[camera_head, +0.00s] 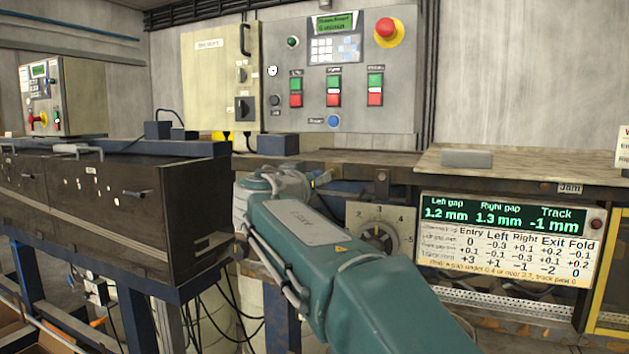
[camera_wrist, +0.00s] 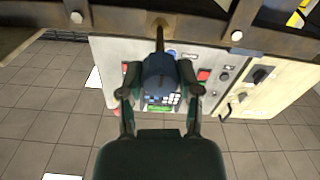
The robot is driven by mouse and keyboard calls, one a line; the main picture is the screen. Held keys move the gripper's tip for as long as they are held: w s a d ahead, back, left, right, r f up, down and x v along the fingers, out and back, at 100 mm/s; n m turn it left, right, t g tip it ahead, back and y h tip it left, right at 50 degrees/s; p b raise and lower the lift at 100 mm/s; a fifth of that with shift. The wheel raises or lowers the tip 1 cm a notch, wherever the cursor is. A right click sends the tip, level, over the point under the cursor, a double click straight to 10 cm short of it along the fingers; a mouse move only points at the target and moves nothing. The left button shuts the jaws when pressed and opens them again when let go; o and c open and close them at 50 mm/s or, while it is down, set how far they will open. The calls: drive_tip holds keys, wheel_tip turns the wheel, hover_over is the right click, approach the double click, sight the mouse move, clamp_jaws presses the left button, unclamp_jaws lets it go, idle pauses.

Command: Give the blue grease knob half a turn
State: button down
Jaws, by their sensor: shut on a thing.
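In the wrist view, the blue grease knob (camera_wrist: 159,72) is a dark blue block on a thin brownish stem that runs up to a rusty rail. My gripper (camera_wrist: 160,80) has one finger on each side of the knob and is shut on it. The fingers and palm hide part of the knob's near side. In the head view, my teal arm reaches forward from the lower right, and its links hide the gripper and the knob. No mark on the knob shows its turn angle.
A numbered dial (camera_head: 381,236) sits just right of my arm, beside a gap and track display (camera_head: 508,240). A control panel (camera_head: 345,70) with a red emergency button is on the back wall. A dark drawer unit (camera_head: 105,200) stands at left. The rusty rail (camera_wrist: 215,30) is close to my gripper.

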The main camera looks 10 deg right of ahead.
drive_tip(key=shift+w+f, duration=0.1)
drive_tip(key=shift+f, duration=0.25)
drive_tip(key=shift+c, duration=1.5)
unclamp_jaws()
drive_tip(key=shift+a, duration=0.1)
drive_tip(key=shift+r, duration=0.15)
drive_tip(key=v, duration=1.2)
